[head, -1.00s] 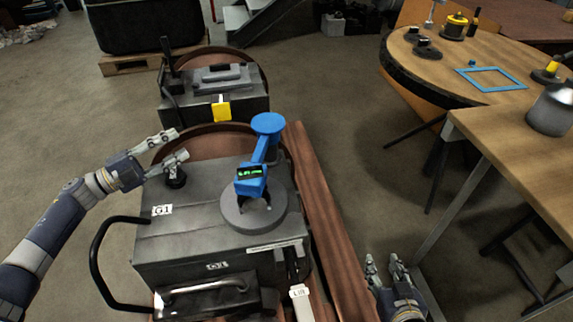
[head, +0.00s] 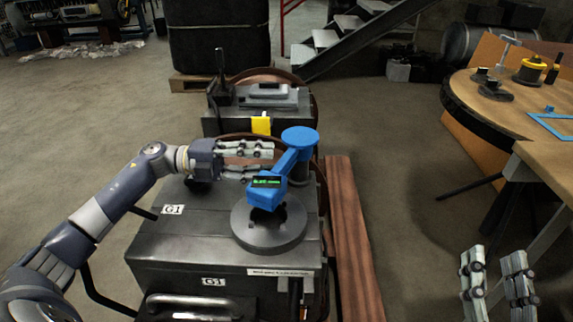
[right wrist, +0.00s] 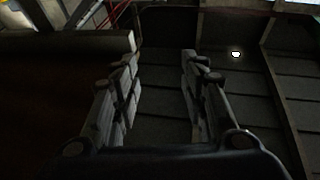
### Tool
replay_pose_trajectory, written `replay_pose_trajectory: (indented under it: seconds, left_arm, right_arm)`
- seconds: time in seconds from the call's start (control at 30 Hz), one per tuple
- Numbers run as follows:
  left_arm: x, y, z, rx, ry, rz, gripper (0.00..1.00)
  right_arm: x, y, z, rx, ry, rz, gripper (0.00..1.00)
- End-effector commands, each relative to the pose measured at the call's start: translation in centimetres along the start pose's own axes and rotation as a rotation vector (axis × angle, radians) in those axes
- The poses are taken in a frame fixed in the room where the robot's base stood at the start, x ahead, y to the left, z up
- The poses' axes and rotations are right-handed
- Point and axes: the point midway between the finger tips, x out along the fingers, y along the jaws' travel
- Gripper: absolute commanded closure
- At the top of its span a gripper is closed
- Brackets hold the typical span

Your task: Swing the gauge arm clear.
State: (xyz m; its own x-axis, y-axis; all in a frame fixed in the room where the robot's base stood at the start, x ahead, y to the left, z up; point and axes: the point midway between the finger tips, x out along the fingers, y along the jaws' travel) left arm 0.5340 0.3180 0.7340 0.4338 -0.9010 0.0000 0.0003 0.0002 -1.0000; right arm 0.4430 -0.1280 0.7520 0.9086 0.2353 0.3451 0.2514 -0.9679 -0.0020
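The blue gauge arm (head: 286,170) stands on a round grey disc (head: 270,236) on top of the dark box labelled G1 (head: 150,240). It has a small lit display (head: 267,181) at the near end and a round blue head (head: 300,138) at the far end, pointing away and to the right. My left gripper (head: 265,162) reaches in from the left, its fingers parted and their tips close beside the arm's left side. I cannot tell whether they touch it. My right gripper (head: 496,258) is open and empty at lower right; its parted fingers also show in the right wrist view (right wrist: 160,60).
A second dark box (head: 225,122) with a yellow tag (head: 261,125) stands behind. A brown rail (head: 350,235) runs along the right side. A wooden table (head: 500,115) with a blue frame (head: 550,124) is at right. Floor between rail and table is clear.

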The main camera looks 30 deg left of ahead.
Motion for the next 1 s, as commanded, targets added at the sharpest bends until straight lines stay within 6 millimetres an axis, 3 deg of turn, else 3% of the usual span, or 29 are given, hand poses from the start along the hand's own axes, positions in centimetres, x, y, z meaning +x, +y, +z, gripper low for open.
replay_pose_trajectory:
  seconds: [0.1, 0.3, 0.67, 0.7, 0.87, 1.0]
  left_arm:
    - [2.3, 0.0, 0.0, 0.002, 0.002, -0.003, 0.62]
    - [4.7, 0.0, 0.0, 0.001, 0.000, -0.002, 0.62]
    - [5.4, 0.0, 0.0, 0.000, -0.001, 0.000, 0.62]
    - [5.4, 0.0, 0.0, 0.000, -0.001, 0.000, 0.64]
    - [5.3, 0.0, 0.0, -0.001, -0.001, 0.000, 1.00]
    - [5.3, 0.0, 0.0, 0.000, -0.001, 0.000, 1.00]
  right_arm:
    - [0.0, -0.2, -1.1, 0.003, 0.063, -0.003, 0.60]
    - [-0.1, -0.3, -2.5, 0.006, 0.136, -0.007, 0.60]
    - [-0.2, -0.4, -3.0, 0.006, 0.157, -0.008, 0.60]
    - [-0.2, -0.4, -3.0, 0.007, 0.157, -0.008, 0.60]
    - [-0.2, -0.4, -2.9, 0.007, 0.156, -0.008, 0.60]
    - [-0.2, -0.4, -2.9, 0.007, 0.155, -0.008, 0.60]
